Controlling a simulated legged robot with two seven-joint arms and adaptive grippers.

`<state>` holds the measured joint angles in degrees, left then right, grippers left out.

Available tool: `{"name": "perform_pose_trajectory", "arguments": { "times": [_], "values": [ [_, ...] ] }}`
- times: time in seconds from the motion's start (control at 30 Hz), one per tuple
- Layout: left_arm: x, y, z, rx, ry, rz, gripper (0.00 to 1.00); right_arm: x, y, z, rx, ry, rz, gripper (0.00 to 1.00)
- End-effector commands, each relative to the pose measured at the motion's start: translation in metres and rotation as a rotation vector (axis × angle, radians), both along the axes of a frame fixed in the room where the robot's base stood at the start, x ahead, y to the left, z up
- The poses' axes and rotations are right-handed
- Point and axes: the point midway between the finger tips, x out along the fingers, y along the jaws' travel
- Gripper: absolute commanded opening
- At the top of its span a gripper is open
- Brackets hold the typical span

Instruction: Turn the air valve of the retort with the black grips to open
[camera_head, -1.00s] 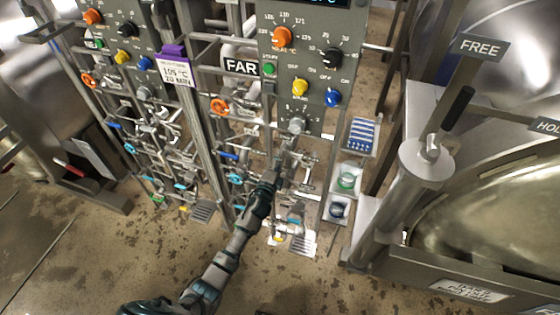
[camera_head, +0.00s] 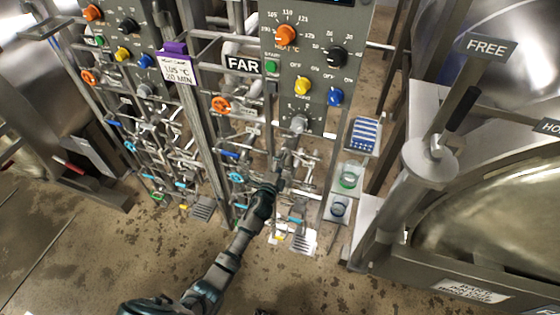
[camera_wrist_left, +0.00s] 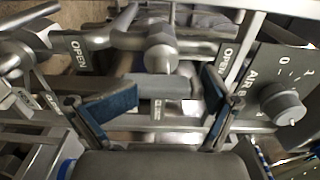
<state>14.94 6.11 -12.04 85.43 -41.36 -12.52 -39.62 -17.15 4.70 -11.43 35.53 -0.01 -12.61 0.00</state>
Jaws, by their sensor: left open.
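The retort (camera_head: 490,220) at the right of the head view has a lever with a black grip (camera_head: 462,108). My left gripper (camera_head: 286,158) is among the pipes below the middle control panel (camera_head: 310,65); its fingers are small there. In the left wrist view my left gripper (camera_wrist_left: 162,100) is open, with blue-padded fingers apart. Between and beyond them is a grey metal bar with a round, pointed hub (camera_wrist_left: 161,58). I cannot tell whether the fingers touch the bar. My right gripper is not in view.
A grey knob (camera_wrist_left: 283,103) beside partly hidden AIR lettering is close right of the fingers. Pipes and valves crowd the panel, including an orange handwheel (camera_head: 221,104). A second panel (camera_head: 125,45) and a retort with a red grip (camera_head: 70,167) stand left. The floor in front is open.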

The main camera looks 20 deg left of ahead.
Motion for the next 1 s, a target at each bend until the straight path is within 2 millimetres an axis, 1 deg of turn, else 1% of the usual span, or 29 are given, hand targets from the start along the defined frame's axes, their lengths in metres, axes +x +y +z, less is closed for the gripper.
{"name": "perform_pose_trajectory", "arguments": {
  "times": [0.03,0.13,0.23,0.5,0.6,0.7,0.8,1.0],
  "values": [
    [-0.002,0.000,-0.008,0.000,0.014,0.002,1.00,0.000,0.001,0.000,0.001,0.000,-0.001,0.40],
    [-0.007,0.000,-0.008,0.001,0.014,0.001,1.00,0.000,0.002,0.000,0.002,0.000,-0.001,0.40],
    [-0.020,0.001,-0.008,0.002,0.013,0.001,1.00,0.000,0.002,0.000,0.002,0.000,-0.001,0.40],
    [-0.080,0.003,-0.004,0.001,0.007,0.000,1.00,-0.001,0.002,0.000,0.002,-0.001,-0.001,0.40],
    [-0.098,0.003,-0.003,0.000,0.005,0.000,1.00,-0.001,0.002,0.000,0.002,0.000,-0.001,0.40],
    [-0.111,0.003,-0.003,0.000,0.004,0.000,1.00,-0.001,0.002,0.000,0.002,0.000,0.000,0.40],
    [-0.118,0.003,-0.002,0.000,0.003,0.000,1.00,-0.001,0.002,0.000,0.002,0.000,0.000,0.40],
    [-0.120,0.004,-0.001,0.000,0.001,0.000,1.00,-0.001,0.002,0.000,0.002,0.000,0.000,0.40]
  ]
}}
